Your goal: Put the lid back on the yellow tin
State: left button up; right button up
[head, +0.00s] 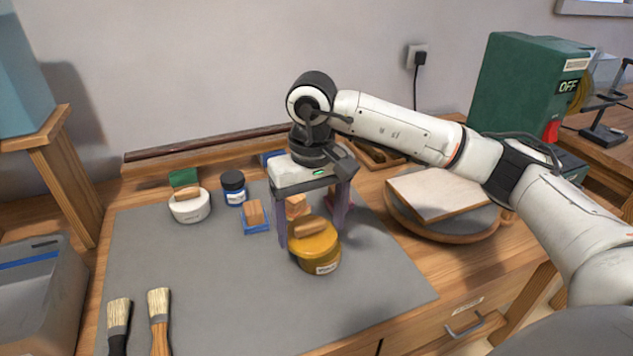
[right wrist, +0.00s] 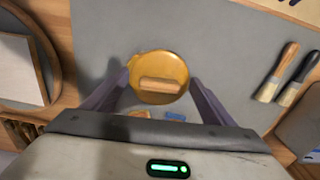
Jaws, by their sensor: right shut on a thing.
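The yellow tin (head: 326,267) stands on the grey mat with a pale label on its front. Its yellow lid (head: 318,244), with a wooden bar handle, is at the top of the tin and looks slightly offset to the left of it. My right gripper (head: 311,228) comes down from above, its two purple-grey fingers on either side of the lid, shut on it. The lid (right wrist: 172,68) also shows between the fingers in the right wrist view, where it hides most of the tin. I cannot tell whether the lid is fully seated. My left gripper is not in view.
Behind the tin are a small wooden block (head: 296,204) and a blue-based wooden block (head: 254,213). A dark blue jar (head: 233,186) and a white pot (head: 189,208) stand farther left. Two brushes (head: 158,318) lie front left. A round wooden board (head: 455,234) is at right. The front mat (head: 230,300) is clear.

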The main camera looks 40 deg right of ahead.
aim_at(320, 231)
jog(key=d, duration=0.1)
jog(key=w+d+r, duration=0.1)
jog(key=p, duration=0.1)
jog(key=shift+w+d+r+m, duration=0.2)
jog(key=shift+d+r+m, duration=0.05)
jog(key=shift+d+m, duration=0.15)
jog(key=shift+w+d+f, duration=0.1)
jog(key=shift+d+f, duration=0.05)
jog(key=shift+f, duration=0.05)
jog(key=shift+f+b, duration=0.95)
jog(key=shift+f, duration=0.15)
notch_tip(320, 231, down, 3)
jog(key=shift+f+b, duration=0.1)
jog(key=shift+b, duration=1)
jog(key=shift+f+b, duration=0.3)
jog(key=shift+f, duration=0.1)
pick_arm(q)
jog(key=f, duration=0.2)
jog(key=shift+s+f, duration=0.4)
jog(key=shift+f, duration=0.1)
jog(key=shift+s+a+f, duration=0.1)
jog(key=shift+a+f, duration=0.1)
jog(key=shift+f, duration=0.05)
